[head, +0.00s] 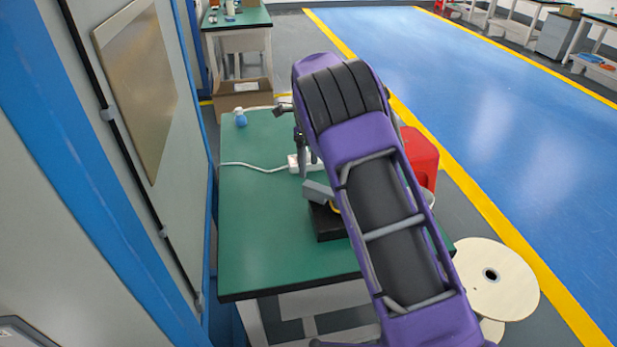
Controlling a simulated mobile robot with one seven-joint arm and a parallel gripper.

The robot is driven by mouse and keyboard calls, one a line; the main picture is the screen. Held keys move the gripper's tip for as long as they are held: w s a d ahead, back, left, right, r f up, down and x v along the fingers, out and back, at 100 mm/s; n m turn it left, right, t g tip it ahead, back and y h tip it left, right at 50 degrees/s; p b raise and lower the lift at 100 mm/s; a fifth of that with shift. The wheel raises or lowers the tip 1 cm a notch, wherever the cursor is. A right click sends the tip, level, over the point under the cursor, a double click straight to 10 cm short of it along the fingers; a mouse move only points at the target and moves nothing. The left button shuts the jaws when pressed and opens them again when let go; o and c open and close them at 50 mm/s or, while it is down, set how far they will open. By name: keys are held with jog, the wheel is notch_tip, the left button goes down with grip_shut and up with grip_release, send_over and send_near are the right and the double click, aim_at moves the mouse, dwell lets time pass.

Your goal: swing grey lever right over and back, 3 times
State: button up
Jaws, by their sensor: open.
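A grey lever (317,190) stands on a black block-like base (328,224) on the green table (262,240). The lever's light grey end points up and to the left. My purple arm covers the right side of the base and lever. A small yellow part shows beside the lever. My gripper (303,155) shows only as a narrow dark part at the left edge of the arm, behind and above the lever in the picture. It is open, but the arm hides most of it. I cannot tell whether it touches the lever.
A white power strip (297,163) with a cable (250,165) lies behind the lever. A blue-capped bottle (240,118) stands at the back left. A red bin (421,158) stands right of the table, near a cable reel (495,280).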

notch_tip(320, 180, up, 9)
jog(key=shift+r+p, duration=0.2)
jog(key=shift+p, duration=0.15)
